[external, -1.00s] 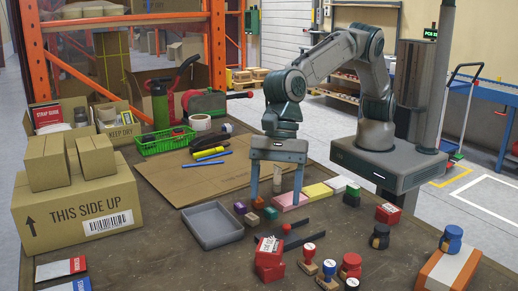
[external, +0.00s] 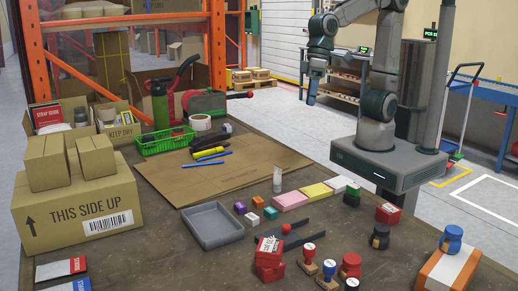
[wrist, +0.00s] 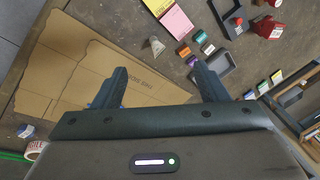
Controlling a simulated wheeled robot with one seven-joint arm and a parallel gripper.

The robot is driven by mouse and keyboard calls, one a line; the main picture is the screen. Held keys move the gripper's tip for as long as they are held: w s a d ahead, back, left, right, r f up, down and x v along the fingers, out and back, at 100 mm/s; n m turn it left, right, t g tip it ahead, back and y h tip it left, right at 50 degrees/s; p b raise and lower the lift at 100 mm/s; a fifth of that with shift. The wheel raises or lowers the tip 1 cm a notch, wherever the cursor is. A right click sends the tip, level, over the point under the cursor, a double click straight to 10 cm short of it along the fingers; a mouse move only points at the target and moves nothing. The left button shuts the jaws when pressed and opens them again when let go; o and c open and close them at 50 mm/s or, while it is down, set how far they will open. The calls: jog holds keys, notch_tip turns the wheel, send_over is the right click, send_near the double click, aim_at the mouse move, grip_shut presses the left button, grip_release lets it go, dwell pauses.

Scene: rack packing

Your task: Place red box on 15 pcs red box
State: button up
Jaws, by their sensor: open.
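Two red boxes (external: 269,260) are stacked near the front middle of the table, the upper one with a white label whose text I cannot read. Another red box (external: 388,213) with a white label lies to their right, near the table's right side. Which one is marked 15 pcs is too small to tell. In the wrist view, red boxes (wrist: 268,27) show at the upper right. My gripper (external: 312,98) hangs raised past the table's back right edge, well away from the red boxes. In the wrist view, my gripper (wrist: 160,70) has its fingers apart with nothing held between them.
A grey tray (external: 212,226), small coloured blocks (external: 252,219), a pink block (external: 290,201) and a clear-white tube (external: 277,180) stand mid-table. Flat cardboard (external: 200,178) covers the back; large cartons (external: 80,218) stand left.

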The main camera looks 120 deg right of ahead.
jog(key=s+d+f+n, duration=0.2)
jog(key=s+n, duration=0.1)
jog(key=s, duration=0.3)
jog(key=s+d+f+n+h, duration=0.1)
jog(key=s+d+f+n, duration=0.1)
jog(key=s+n, duration=0.2)
jog(key=shift+s, duration=1.2)
